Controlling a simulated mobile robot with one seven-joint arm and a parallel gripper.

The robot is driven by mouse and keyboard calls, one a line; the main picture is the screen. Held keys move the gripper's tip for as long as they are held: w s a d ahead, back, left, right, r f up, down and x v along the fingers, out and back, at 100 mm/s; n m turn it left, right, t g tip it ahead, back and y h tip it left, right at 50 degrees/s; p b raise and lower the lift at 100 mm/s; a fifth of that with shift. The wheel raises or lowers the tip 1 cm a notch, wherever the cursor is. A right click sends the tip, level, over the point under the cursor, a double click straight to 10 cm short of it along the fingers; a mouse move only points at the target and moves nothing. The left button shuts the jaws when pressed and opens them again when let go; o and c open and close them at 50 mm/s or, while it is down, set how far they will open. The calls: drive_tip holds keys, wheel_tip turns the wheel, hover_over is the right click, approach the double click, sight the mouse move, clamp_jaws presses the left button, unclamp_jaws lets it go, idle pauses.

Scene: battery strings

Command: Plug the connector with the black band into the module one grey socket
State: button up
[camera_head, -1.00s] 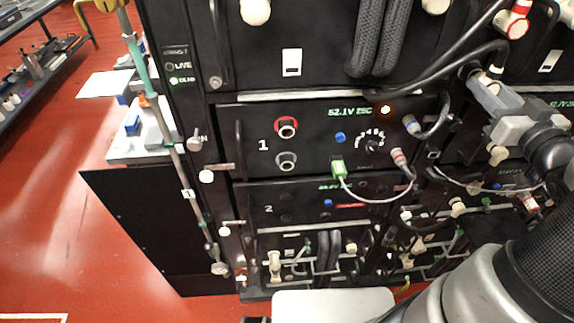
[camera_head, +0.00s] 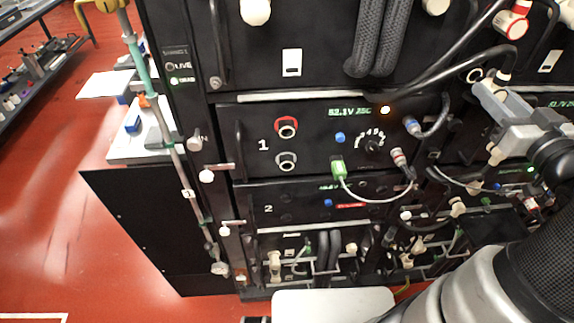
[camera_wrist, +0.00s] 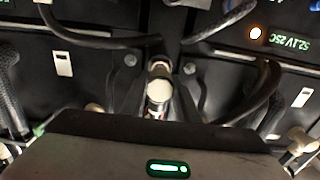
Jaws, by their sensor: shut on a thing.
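Module one (camera_head: 262,145) has a red-ringed socket (camera_head: 286,127) and, below it, the grey socket (camera_head: 287,161); both look open and empty. My gripper (camera_head: 490,100) is at the right of the head view, well right of these sockets. It is shut on a pale connector (camera_head: 503,76) at the end of a thick black cable. The connector also shows end-on in the wrist view (camera_wrist: 159,88). A dark band seems to show on it, but the gripper partly hides it. The connector is clear of the grey socket.
A green plug (camera_head: 338,168) with a grey lead sits right of the sockets, near a rotary knob (camera_head: 372,146). A black handle (camera_head: 239,150) stands left of them. A red-banded connector (camera_head: 515,22) is at top right. The black cable (camera_head: 440,78) crosses above module one.

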idle(0.4)
drive_tip(key=shift+s+d, duration=0.2)
drive_tip(key=shift+s, duration=2.3)
